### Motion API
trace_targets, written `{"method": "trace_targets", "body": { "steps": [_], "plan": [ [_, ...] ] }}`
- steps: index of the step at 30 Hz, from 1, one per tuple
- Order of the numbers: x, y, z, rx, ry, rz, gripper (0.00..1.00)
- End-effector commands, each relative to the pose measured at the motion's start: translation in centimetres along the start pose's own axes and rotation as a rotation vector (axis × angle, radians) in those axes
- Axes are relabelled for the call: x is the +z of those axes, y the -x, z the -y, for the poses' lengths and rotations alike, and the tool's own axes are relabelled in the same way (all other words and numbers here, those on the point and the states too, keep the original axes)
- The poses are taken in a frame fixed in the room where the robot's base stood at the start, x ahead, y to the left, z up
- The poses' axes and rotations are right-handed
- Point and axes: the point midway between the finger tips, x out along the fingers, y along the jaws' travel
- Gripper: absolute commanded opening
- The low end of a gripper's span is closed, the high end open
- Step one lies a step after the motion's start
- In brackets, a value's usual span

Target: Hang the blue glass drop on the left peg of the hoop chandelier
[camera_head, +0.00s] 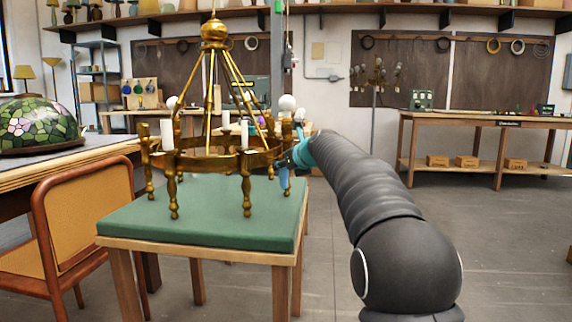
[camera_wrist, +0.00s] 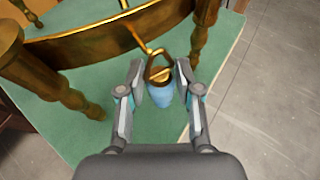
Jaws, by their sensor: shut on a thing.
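The brass hoop chandelier (camera_head: 213,160) stands on a green-topped table, with candle-like sleeves and turned posts around its ring. My gripper (camera_head: 289,162) is at the ring's right side in the head view. In the wrist view my gripper (camera_wrist: 160,80) is shut on the blue glass drop (camera_wrist: 161,97), which has a brass loop on top. The drop also shows below my gripper in the head view (camera_head: 284,178). A thin brass peg (camera_wrist: 137,36) sticks out from the ring toward the loop. I cannot tell whether the loop is around the peg or only beside it.
The green table top (camera_head: 120,226) is clear around the chandelier's feet. A turned post (camera_wrist: 204,15) stands close to the right of the drop in the wrist view. A chair (camera_head: 85,225) and a stained-glass shade (camera_head: 38,125) are at the left.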

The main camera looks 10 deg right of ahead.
Motion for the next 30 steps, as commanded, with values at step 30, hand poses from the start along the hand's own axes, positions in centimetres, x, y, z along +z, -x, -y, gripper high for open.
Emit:
{"method": "trace_targets", "body": {
  "steps": [30],
  "plan": [
    [1.2, -2.3, -1.5, 0.001, 0.001, 0.002, 0.02]
  ]
}}
